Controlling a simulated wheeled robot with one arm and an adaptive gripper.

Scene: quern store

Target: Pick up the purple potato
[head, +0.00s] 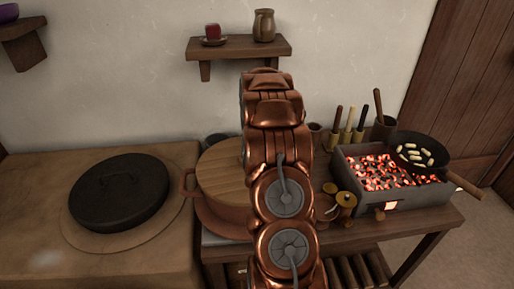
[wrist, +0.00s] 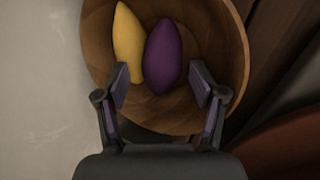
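The purple potato (wrist: 163,55) lies in a round wooden bowl (wrist: 222,40) in the wrist view. A yellow potato (wrist: 129,42) lies close beside it on the left. My gripper (wrist: 159,78) is open, with one finger on each side of the purple potato's lower end in the picture. The left fingertip is near the lower end of the yellow potato. I cannot tell how far the fingers are above the bowl. In the head view neither potato shows, and my arm blocks the middle.
A counter with a dark round lid (head: 120,192) is at the left. A wooden-lidded pot (head: 218,170) stands behind my arm. A grill of glowing coals (head: 375,170) with a pan (head: 420,152) is at the right. A wall shelf (head: 225,47) holds a red cup (head: 212,31) and a jug (head: 264,25).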

